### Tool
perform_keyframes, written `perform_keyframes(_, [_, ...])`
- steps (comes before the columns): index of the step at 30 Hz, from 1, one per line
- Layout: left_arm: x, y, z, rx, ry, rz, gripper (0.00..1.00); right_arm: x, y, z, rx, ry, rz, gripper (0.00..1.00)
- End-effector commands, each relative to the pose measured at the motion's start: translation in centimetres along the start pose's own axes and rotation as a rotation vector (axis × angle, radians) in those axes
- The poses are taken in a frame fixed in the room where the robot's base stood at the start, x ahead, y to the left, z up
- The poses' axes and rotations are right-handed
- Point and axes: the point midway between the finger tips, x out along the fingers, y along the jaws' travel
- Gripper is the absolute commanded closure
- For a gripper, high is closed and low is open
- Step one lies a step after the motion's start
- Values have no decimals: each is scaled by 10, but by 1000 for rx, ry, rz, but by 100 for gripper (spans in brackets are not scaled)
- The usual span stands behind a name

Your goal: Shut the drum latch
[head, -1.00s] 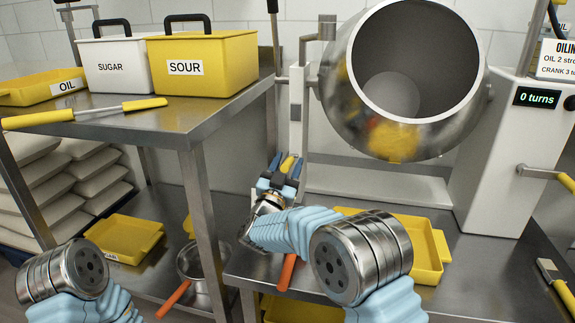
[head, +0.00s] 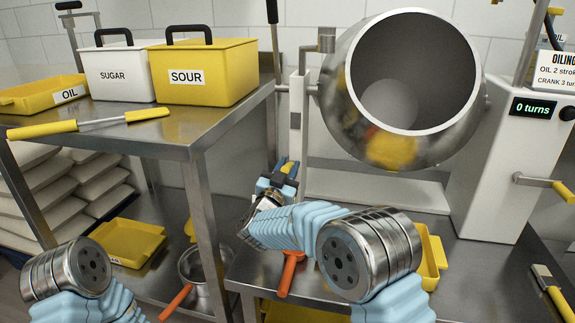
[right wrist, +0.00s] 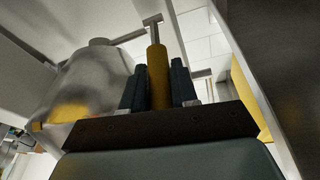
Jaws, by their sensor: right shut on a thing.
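The steel drum (head: 352,125) sits on its white stand with its wide mouth facing me. The latch's yellow handle (head: 289,167) is at the left post of the stand, below the drum. My right gripper (head: 283,174) is shut on this handle, and its fingers hide part of it. In the right wrist view the handle (right wrist: 157,75) stands upright between the two dark fingers (right wrist: 157,88), with a metal rod above it. The drum (right wrist: 90,85) also shows there. My left gripper is out of view; only part of my left arm shows at lower left.
A steel shelf (head: 165,135) at left bears the sugar box (head: 118,75), the sour box (head: 205,90) and the oil tray (head: 30,98). The control housing (head: 495,175) reads "0 turns". A crank (head: 545,183) sticks out at right. Yellow trays lie below.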

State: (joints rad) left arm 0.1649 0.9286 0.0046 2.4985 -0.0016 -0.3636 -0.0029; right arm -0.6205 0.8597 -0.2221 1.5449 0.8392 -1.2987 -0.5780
Motion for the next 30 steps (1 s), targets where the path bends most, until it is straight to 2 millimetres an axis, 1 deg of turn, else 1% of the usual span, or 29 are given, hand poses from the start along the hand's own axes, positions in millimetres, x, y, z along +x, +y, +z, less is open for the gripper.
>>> perform_keyframes(1, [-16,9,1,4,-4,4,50,4,-2,-12,-2,-35,6,100])
perform_keyframes(3, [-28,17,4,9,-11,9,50,7,-4,-17,-9,-88,14,100])
perform_keyframes(8, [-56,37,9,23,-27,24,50,13,-5,-24,-23,-208,35,100])
perform_keyframes(9, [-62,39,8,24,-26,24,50,15,-6,-25,-24,-237,39,100])
perform_keyframes(12, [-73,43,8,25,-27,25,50,18,-6,-25,-32,-300,50,100])
perform_keyframes(15, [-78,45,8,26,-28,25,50,21,-6,-25,-37,-354,59,100])
perform_keyframes(21, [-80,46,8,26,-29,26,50,25,-7,-26,-45,-429,71,100])
perform_keyframes(30, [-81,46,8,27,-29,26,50,27,-8,-26,-50,-464,77,100])
